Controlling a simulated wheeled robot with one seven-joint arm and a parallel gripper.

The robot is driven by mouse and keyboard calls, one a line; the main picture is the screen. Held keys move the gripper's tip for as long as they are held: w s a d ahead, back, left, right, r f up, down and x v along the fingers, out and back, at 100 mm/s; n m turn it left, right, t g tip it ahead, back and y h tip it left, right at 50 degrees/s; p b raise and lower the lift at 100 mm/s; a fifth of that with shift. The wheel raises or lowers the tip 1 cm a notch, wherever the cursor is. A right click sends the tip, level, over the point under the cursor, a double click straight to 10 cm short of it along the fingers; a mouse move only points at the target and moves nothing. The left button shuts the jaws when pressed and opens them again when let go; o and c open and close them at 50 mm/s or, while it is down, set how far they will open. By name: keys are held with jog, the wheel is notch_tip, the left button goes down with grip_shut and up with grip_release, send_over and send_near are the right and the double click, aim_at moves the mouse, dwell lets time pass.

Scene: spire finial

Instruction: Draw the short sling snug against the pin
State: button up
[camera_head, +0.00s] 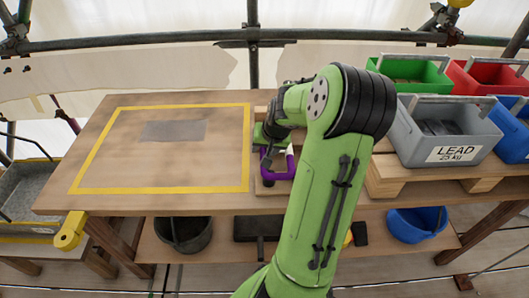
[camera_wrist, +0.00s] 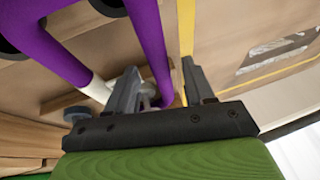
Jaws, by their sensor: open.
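A purple sling (camera_head: 279,175) shows as a small loop at the right of the bench top, partly behind my arm. In the wrist view, one purple length (camera_wrist: 148,35) runs down from the top to between my gripper's fingers, and another (camera_wrist: 52,55) slants in from the left to a white section (camera_wrist: 97,90). My gripper (camera_wrist: 160,72) is open, its two dark fingers either side of the first length. A small grey metal part (camera_wrist: 149,95) shows between the fingers; I cannot tell whether it is the pin. Contact between fingers and sling is unclear.
The wooden bench (camera_head: 105,125) has a yellow-taped rectangle with a grey patch (camera_head: 173,130), otherwise clear. A grey bin (camera_head: 445,128) marked LEAD stands at right, near green (camera_head: 413,70), red (camera_head: 490,78) and blue bins. Buckets sit on the shelf below.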

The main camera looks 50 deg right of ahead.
jog(key=shift+w+f, duration=0.25)
jog(key=shift+f, duration=0.2)
jog(key=shift+c, duration=0.3)
grip_shut()
